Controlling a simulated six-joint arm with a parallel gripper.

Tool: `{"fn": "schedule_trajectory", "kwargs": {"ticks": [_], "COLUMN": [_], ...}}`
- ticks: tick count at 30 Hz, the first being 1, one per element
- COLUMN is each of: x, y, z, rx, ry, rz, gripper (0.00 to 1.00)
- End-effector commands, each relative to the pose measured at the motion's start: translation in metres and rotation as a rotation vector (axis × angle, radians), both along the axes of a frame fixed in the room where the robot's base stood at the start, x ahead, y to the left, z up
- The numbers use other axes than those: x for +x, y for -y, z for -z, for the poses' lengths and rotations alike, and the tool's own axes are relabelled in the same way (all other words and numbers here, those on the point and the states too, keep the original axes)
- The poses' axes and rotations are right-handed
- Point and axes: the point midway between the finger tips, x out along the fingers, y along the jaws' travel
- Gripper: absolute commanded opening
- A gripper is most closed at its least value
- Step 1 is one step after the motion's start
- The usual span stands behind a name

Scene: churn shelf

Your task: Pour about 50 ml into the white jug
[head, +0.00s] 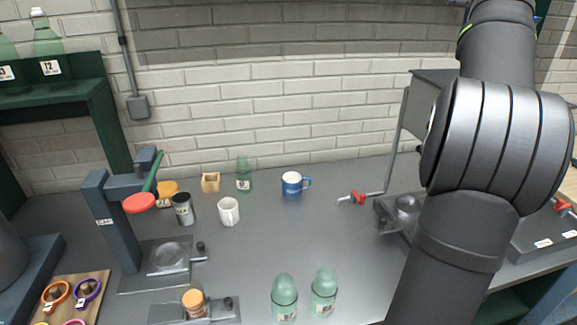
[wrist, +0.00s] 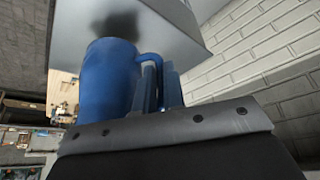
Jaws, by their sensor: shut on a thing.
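In the wrist view, my gripper (wrist: 160,88) is shut on the handle of a blue jug (wrist: 107,80). The jug's upper end is close to a grey box-shaped body (wrist: 190,45); I cannot tell whether they touch. What the jug holds does not show, and its tilt is unclear. In the head view, my arm hides the gripper and this jug. A small white jug (head: 229,212) stands upright on the grey counter (head: 330,240), left of centre. Its inside is not clearly visible.
A blue-and-white mug (head: 292,185) and a green bottle (head: 244,176) stand behind the white jug. A dark tin (head: 183,209) stands left of it. Two green bottles (head: 285,298) (head: 324,291) stand at the front. A red-handled tap (head: 358,198) juts out at right. The counter's middle is clear.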

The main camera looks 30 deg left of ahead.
Motion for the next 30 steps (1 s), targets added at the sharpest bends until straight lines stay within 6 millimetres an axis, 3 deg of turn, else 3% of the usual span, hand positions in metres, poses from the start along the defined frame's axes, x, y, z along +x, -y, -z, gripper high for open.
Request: {"fn": "schedule_trajectory", "kwargs": {"ticks": [1,6,17,30], "x": [0.002,0.004,-0.011,-0.034], "y": [-0.019,-0.075,-0.187,-0.335], "z": [0.004,0.012,0.027,0.088], "rx": [-0.002,-0.002,-0.001,-0.003], "ry": [-0.002,-0.001,0.001,0.002], "rz": [-0.022,-0.082,-0.201,-0.19], "gripper": [0.0,0.0,0.0,0.0]}}
